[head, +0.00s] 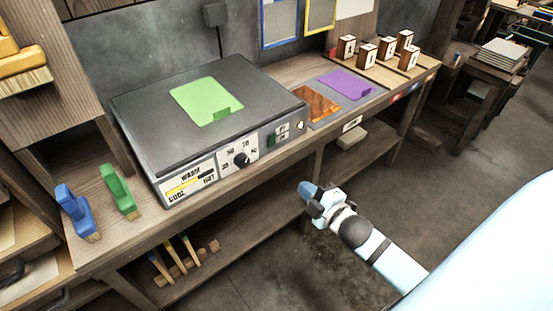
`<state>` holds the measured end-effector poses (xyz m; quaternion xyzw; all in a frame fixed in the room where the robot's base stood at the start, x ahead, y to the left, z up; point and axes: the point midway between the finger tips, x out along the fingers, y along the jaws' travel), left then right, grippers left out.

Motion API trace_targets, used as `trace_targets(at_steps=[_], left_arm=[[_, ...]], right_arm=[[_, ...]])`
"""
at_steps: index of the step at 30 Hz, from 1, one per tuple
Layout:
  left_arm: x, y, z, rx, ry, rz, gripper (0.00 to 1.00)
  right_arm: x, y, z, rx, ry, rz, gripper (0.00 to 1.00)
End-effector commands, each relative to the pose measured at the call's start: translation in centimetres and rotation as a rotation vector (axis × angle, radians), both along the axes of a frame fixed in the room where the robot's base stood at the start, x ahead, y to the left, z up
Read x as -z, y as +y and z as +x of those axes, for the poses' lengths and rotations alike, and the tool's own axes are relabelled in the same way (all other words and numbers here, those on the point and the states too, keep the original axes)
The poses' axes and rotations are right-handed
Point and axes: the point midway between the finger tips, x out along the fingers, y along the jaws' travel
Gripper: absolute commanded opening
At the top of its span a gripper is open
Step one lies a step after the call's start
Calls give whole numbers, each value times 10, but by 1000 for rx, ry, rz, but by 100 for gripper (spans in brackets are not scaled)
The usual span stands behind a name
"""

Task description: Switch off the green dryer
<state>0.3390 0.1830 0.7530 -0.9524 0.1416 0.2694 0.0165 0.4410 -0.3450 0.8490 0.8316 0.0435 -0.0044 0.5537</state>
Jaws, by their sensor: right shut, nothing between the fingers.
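The dryer (180,130) is a dark grey, flat-topped box on the wooden bench, with a green sheet (206,101) lying on its lid. Its front panel has a bar gauge, a round black dial (241,159) with numbers, and, at the right end, a small switch block (279,134) with a green part on its left side. A small light spot (300,125) shows right of the block. My right gripper (306,190) is shut and empty, below and in front of the panel's right end, apart from it. My left gripper is out of view.
Blue (73,212) and green (117,190) brushes stand left of the dryer. A lower shelf holds thin-handled brushes (175,262).

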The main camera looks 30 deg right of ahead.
Motion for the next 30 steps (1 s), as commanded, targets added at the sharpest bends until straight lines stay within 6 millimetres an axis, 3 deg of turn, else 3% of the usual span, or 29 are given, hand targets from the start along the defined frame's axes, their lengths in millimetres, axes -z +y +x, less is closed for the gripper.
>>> trace_targets(at_steps=[1, 6, 12, 24, 30], left_arm=[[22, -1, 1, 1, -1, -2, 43], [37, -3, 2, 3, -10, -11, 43], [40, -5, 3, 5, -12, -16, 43], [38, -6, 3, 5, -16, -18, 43], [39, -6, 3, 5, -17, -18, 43]], right_arm=[[13, -8, 5, -2, -42, -71, 0], [8, -26, 15, -2, -147, -270, 0], [1, -35, 20, 2, -200, -377, 0], [-1, -35, 21, 3, -205, -386, 0], [-4, -34, 40, 3, -207, -386, 0]])
